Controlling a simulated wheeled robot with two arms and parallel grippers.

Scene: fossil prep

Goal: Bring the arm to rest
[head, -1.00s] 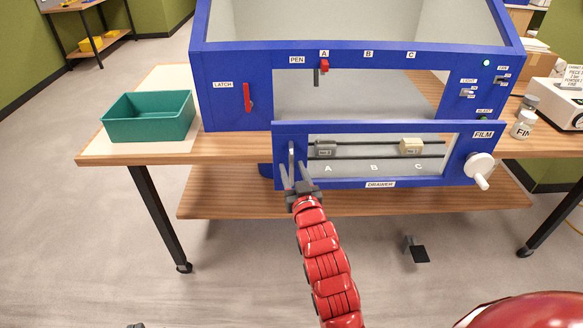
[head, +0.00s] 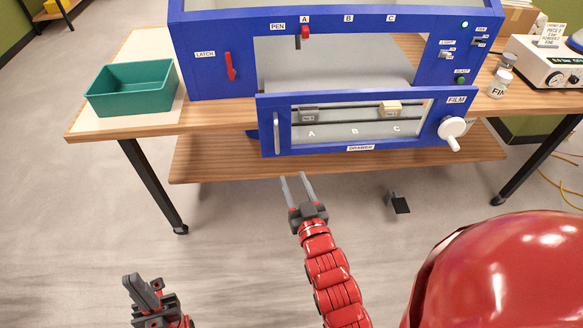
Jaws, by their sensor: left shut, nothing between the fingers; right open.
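My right gripper (head: 298,190) is at the centre of the head view, on the red segmented arm. Its two grey fingers are apart and empty, just below and in front of the blue cabinet's drawer (head: 264,122), touching nothing. The drawer front has a grey vertical handle (head: 277,133) at its left and a white crank (head: 452,130) at its right. My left gripper (head: 143,290) is at the lower left, low over the floor, its dark fingers together with nothing between them.
The blue cabinet (head: 208,82) stands on a wooden table (head: 100,119). A teal bin (head: 130,97) sits at the table's left. A white instrument (head: 545,62) and small bottles (head: 501,82) stand at the right. A black pedal (head: 400,204) lies on the floor. Open floor surrounds the grippers.

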